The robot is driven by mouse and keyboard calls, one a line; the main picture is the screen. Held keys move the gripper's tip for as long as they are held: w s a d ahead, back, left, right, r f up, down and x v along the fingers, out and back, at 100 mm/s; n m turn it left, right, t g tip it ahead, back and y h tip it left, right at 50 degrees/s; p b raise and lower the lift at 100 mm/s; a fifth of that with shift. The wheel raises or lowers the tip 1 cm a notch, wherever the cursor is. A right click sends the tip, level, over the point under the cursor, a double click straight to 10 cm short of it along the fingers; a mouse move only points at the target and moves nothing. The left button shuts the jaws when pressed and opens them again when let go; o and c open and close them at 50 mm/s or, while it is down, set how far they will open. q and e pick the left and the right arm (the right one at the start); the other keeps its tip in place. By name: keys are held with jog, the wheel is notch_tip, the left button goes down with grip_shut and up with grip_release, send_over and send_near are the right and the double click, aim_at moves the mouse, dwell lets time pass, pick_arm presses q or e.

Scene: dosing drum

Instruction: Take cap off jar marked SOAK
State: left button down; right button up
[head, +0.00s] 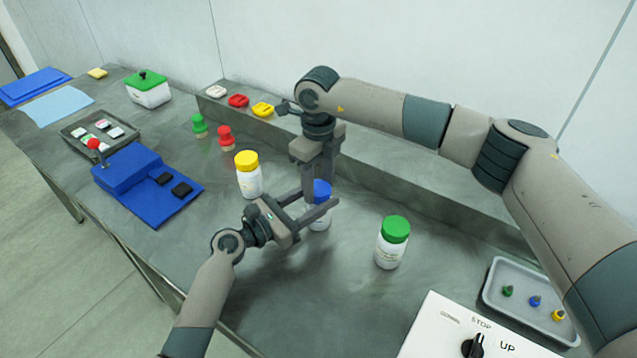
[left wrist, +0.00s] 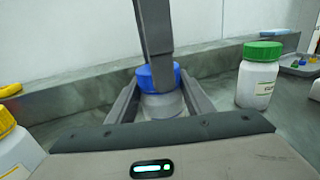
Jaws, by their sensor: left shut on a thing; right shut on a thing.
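The white jar (head: 319,224) with a blue cap (head: 322,188) stands on the bench in mid-view. My left gripper (head: 318,208) is shut on the jar body from the left, one finger on each side. My right gripper (head: 317,190) reaches down from above and is shut on the blue cap. In the left wrist view the blue cap (left wrist: 146,80) sits on the jar (left wrist: 162,106), partly hidden by a right finger. The jar's label is hidden, so I cannot read its marking.
A yellow-capped jar (head: 248,180) stands to the left and a green-capped jar (head: 391,248) to the right. A grey tray (head: 490,292) and a white switch panel (head: 432,328) are at the front right. A blue stand (head: 135,172) is at the left.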

jog(key=o, duration=1.2)
jog(key=shift+r, duration=0.1)
jog(key=shift+r, duration=2.2)
jog(key=shift+c, duration=0.5)
jog(key=shift+r+m, duration=1.7)
jog(key=shift+r, duration=0.05)
jog(key=shift+f, duration=0.2)
